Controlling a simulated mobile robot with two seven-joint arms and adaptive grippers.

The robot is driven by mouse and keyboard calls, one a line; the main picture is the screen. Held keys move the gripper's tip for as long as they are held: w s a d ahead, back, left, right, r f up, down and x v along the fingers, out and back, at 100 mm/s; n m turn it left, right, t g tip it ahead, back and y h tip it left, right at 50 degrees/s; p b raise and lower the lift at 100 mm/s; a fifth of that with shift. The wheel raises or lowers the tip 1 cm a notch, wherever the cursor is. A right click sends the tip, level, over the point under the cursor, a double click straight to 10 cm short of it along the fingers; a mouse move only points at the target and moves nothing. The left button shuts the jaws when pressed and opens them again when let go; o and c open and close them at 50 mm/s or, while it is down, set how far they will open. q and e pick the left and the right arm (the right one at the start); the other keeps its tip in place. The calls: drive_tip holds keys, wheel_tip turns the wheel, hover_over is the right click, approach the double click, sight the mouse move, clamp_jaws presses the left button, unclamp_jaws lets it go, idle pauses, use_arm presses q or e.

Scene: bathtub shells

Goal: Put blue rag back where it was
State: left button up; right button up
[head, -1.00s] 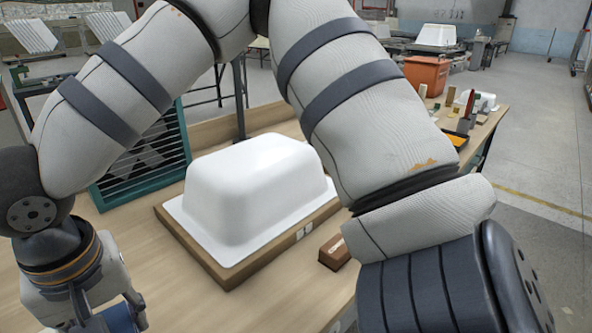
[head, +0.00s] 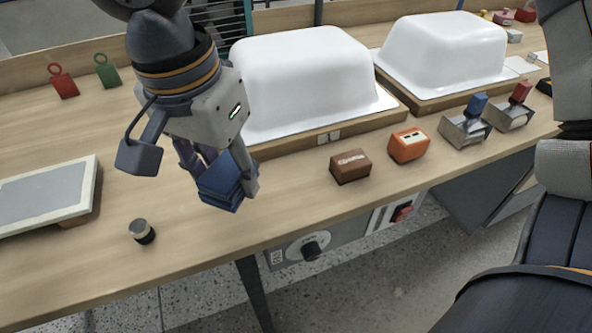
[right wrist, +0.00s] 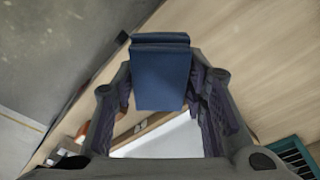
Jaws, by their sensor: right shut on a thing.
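My right gripper (head: 218,178) is shut on the blue rag (head: 222,188), a folded dark-blue pad, and holds it above the wooden bench in front of the nearer white tub shell (head: 305,75). In the right wrist view the rag (right wrist: 160,78) sits between the two fingers (right wrist: 160,100), with part of the white shell behind it. The gripper hides part of the rag in the head view. My left gripper is not in view.
The bench (head: 200,270) has free room near its front edge. A small dark jar (head: 142,231), a grey-topped board (head: 45,195), a brown block (head: 350,166), an orange block (head: 408,146) and blue- and red-handled tools (head: 465,125) stand on it. A second shell (head: 445,48) is at right.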

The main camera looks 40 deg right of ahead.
drive_tip(key=w+d+f, duration=0.2)
drive_tip(key=d+f, duration=0.1)
drive_tip(key=d, duration=0.3)
drive_tip(key=b, duration=0.2)
hover_over(286, 192)
drive_tip(key=f, duration=0.3)
drive_tip(key=a+f, duration=0.1)
drive_tip(key=f, duration=0.1)
drive_tip(key=shift+s+f, duration=0.1)
drive_tip(key=shift+s, duration=0.05)
drive_tip(key=f, duration=0.4)
drive_tip(key=shift+d+b, duration=0.3)
drive_tip(key=shift+d, duration=0.05)
drive_tip(key=shift+r, duration=0.25)
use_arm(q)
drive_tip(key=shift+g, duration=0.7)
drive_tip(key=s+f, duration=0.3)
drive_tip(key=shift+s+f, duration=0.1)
use_arm(e)
drive_tip(key=shift+f, duration=0.15)
drive_tip(key=o, duration=1.3)
drive_tip(key=shift+f, duration=0.1)
